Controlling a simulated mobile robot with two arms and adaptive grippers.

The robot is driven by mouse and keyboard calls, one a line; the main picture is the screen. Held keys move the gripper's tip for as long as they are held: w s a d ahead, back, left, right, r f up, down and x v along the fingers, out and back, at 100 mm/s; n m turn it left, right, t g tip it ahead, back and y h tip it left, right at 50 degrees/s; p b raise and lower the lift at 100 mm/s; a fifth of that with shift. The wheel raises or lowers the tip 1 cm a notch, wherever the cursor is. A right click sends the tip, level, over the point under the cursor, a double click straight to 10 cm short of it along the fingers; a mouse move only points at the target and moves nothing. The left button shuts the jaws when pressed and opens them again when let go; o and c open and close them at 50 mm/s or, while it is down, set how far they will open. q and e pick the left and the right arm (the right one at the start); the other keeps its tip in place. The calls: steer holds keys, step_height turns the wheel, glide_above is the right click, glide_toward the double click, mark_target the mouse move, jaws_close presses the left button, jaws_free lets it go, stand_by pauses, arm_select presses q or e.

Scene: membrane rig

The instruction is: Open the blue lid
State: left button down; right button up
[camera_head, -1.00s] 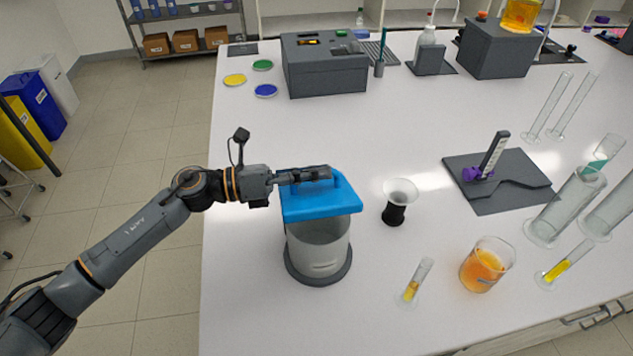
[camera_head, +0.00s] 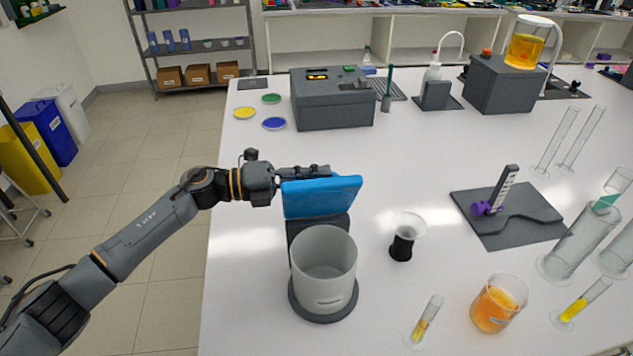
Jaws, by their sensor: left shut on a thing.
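The blue lid (camera_head: 321,198) is tilted up and back above the membrane rig, which has a light grey cylinder (camera_head: 324,270) on a dark round base with a dark upright behind it. The cylinder's mouth is uncovered and its inside shows. My left gripper (camera_head: 318,172) is at the top edge of the lid, shut on it; its fingertips are partly hidden behind the lid. My right gripper is not in view.
A small black-based funnel cup (camera_head: 402,238) stands just right of the rig. A beaker of orange liquid (camera_head: 497,303) and a small tube (camera_head: 424,321) stand at the front right. A grey device (camera_head: 332,99) is behind. The white bench (camera_head: 250,290) is clear left of the rig.

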arm_select(q)
steer(key=shift+w, duration=0.2)
stand_by(0.3)
steer(key=c, duration=1.4)
jaws_free()
steer(key=shift+f, duration=0.1)
steer(key=shift+o, duration=0.2)
steer(key=shift+a, duration=0.15)
steer(key=s+a, duration=0.2)
steer(key=a, duration=0.9)
steer(key=shift+s+a, duration=0.15)
steer(key=shift+a, duration=0.15)
